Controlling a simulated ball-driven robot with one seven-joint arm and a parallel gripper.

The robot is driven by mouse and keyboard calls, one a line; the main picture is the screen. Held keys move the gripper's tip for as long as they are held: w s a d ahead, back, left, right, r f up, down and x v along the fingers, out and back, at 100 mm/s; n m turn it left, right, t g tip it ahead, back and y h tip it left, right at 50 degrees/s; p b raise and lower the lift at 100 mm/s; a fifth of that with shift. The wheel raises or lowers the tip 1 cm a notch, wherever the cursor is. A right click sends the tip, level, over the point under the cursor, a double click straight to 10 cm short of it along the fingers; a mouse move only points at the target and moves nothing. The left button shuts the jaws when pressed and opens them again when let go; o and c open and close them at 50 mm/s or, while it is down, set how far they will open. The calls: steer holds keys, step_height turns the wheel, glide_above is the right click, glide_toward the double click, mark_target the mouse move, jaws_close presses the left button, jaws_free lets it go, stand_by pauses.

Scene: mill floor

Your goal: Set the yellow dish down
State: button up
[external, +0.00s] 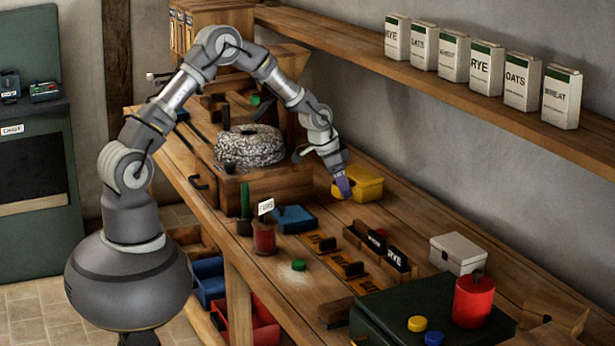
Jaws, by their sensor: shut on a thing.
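The yellow dish (367,184) is a small box-like container near the back of the wooden bench, close to the wall. My gripper (343,187) reaches down to its left side and is shut on it. The gripper's purple-blue end covers part of the dish's near left face. The dish looks roughly level. I cannot tell whether its underside touches the bench or is slightly above it.
Left of the dish stands a wooden mill with a speckled grey stone (249,147). A blue dish (295,219), a red jar (264,238) and a label rack (376,246) stand nearer. A white box (458,253) and red canister (474,299) are at right. A shelf (440,85) runs above.

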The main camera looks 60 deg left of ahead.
mark_target(347, 222)
steer(key=shift+m+h, duration=0.3)
steer(key=shift+m, duration=0.2)
steer(key=w+f, duration=0.1)
steer(key=f, duration=0.2)
steer(key=w+a+f+b, duration=0.1)
steer(key=f, duration=0.2)
steer(key=w+a+f+b, duration=0.1)
steer(key=f, duration=0.2)
steer(key=shift+w+a+f, duration=0.1)
steer(key=shift+a+f, duration=0.05)
steer(key=shift+f, duration=0.2)
steer(key=shift+f+b, duration=0.15)
steer(key=shift+b, duration=0.15)
steer(key=o, duration=1.1)
steer(key=shift+c, duration=0.2)
